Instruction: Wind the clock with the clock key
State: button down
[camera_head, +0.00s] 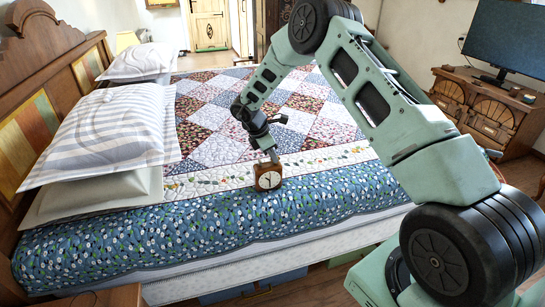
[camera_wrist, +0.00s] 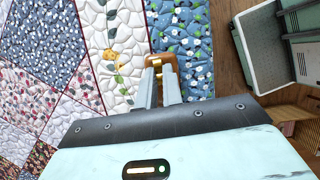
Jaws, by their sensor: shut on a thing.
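The clock (camera_head: 268,178) is a small brown block with a round white face and dark hands. It is upright at the near side of the bed, face toward the head camera, by the seam of the white band and blue cloth. My gripper (camera_head: 272,156) comes down from above, its tips at the clock's top. In the wrist view the fingers (camera_wrist: 163,84) are close together, with the brown clock (camera_wrist: 170,63) just past their tips. The clock key does not show clearly; the fingers hold something small there, mostly hidden. Whether it sits in the clock I cannot tell.
The bed has a patchwork quilt (camera_head: 222,150) and striped pillows (camera_head: 108,130) at the left. A wooden cabinet (camera_head: 490,110) with a screen (camera_head: 505,38) stands at the right. Floor shows past the bed's near edge. The quilt around the clock is clear.

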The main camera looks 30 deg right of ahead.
jog(key=shift+m+g, duration=0.3)
jog(key=shift+m, duration=0.3)
jog(key=c, duration=1.5)
grip_release()
jog(key=shift+c, duration=0.2)
jog(key=b+v, duration=0.2)
jog(key=v, duration=1.5)
jog(key=shift+r, duration=0.2)
